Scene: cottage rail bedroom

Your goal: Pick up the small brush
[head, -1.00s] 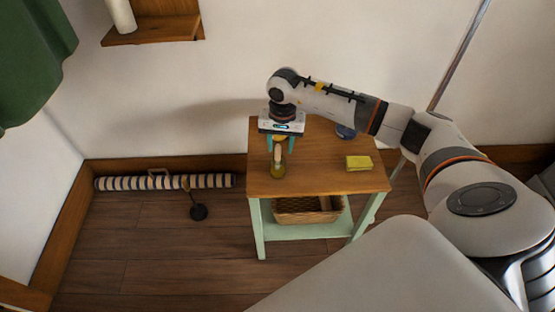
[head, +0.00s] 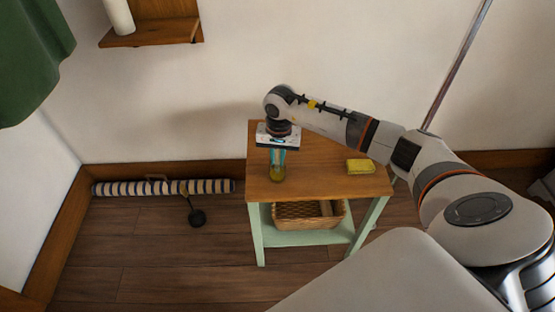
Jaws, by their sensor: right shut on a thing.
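My right gripper (head: 277,163) points down over the left part of the small wooden-topped table (head: 320,182). Its teal fingers are shut on a small upright thing, which I take to be the small brush. The fingers mostly cover it. A yellow-green, glassy-looking lower part (head: 277,175) shows just below the fingertips, at the table top. I cannot tell whether this is part of the brush or a holder around it. My left gripper is not in view.
A yellow sponge (head: 360,166) lies on the table's right side. A wicker basket (head: 309,217) sits on the lower shelf. A wooden wall shelf (head: 152,33) is upper left.

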